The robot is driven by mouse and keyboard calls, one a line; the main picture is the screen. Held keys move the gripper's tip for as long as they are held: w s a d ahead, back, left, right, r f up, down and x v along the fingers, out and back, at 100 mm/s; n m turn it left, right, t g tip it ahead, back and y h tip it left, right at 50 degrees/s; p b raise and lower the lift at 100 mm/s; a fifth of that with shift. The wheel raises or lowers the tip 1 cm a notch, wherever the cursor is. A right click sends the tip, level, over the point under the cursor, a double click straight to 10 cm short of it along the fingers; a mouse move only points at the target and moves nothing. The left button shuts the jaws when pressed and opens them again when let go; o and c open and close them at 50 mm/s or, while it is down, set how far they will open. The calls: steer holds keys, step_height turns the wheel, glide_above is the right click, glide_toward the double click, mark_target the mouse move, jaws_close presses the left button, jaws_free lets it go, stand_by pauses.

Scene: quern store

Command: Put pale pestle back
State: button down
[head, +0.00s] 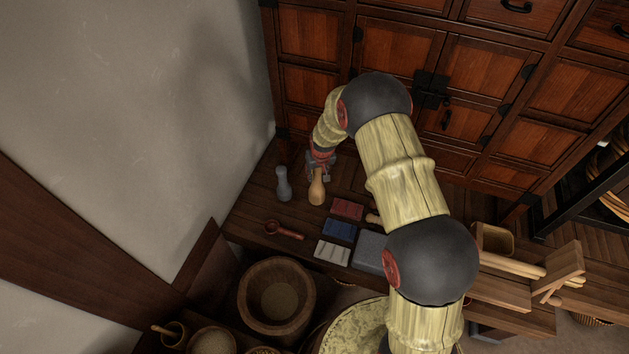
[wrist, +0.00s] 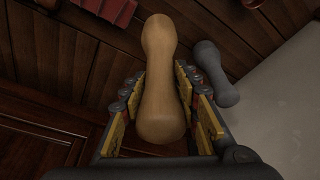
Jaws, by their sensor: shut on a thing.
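The pale wooden pestle (head: 317,189) stands near the back left of the wooden bench top (head: 257,212). My gripper (head: 319,167) is at its upper part. In the wrist view the pestle (wrist: 161,80) lies between the two fingers of my gripper (wrist: 160,90), which are shut on its narrow waist. Whether its lower end touches the bench is hard to tell. A grey pestle (head: 283,184) stands just left of it, apart from it; it also shows in the wrist view (wrist: 215,72).
Red (head: 347,208), blue (head: 340,229) and pale (head: 332,252) blocks lie in front. A small reddish-brown scoop (head: 284,230) lies at the left. A large wooden mortar (head: 277,297) stands nearer. The drawer cabinet (head: 400,60) stands behind; the plaster wall is left.

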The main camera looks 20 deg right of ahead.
mark_target(316, 191)
steer(key=shift+w+a+f+b, duration=0.25)
steer(key=shift+w+f+b, duration=0.1)
steer(key=shift+w+f, duration=0.45)
steer(key=shift+s+b+x, duration=0.1)
steer(key=shift+b+x, duration=0.4)
steer(key=shift+x, duration=0.3)
steer(key=shift+s+b+x, duration=0.15)
steer(key=shift+b+x, duration=0.3)
steer(key=shift+x, duration=0.35)
steer(key=shift+f, duration=0.1)
steer(key=shift+f, duration=0.1)
steer(key=c, duration=1.3)
jaws_free()
steer(key=shift+s, duration=0.15)
